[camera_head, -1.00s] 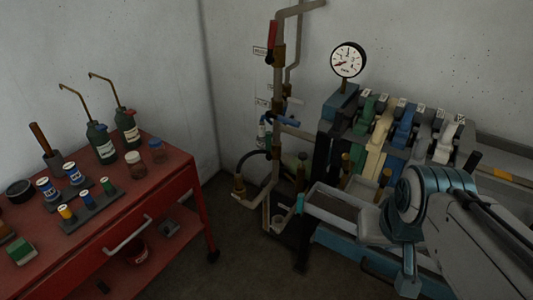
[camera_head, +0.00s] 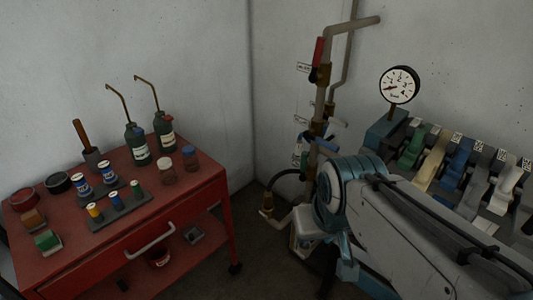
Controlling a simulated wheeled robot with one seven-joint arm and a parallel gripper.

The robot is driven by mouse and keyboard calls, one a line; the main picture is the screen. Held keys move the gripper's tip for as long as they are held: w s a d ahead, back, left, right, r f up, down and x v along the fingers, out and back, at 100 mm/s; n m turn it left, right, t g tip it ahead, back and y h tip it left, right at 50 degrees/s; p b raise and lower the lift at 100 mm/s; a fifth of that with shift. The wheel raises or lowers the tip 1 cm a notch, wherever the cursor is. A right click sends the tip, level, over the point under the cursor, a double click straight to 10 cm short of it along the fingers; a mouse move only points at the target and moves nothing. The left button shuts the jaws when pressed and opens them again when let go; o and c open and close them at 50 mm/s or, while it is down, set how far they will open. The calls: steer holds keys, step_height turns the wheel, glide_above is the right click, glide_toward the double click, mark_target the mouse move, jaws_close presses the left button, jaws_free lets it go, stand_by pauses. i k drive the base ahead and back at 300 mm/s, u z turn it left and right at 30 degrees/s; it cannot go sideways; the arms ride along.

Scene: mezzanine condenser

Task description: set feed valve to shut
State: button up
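A pipe run (camera_head: 328,75) stands near the wall corner. A red valve handle (camera_head: 318,52) sits high on it, roughly upright along the pipe, with a small label (camera_head: 303,67) to its left. Lower on the pipe is a blue handle (camera_head: 326,145), pointing down and right, with more small labels (camera_head: 300,119) nearby. The labels are too small to read, so I cannot tell which valve is the feed valve. My arm reaches in from the lower right and covers the lower pipework. My gripper cannot be made out.
A red cart (camera_head: 190,205) with bottles, jars and small containers stands at left. A round gauge (camera_head: 399,85) rises right of the pipes. A bank of coloured levers (camera_head: 437,160) fills the right side, partly behind my arm. Some floor (camera_head: 262,262) shows between cart and pipes.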

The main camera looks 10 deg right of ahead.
mark_target(302, 178)
steer(key=u, duration=0.05)
steer(key=i, duration=1.1)
steer(key=z, duration=0.55)
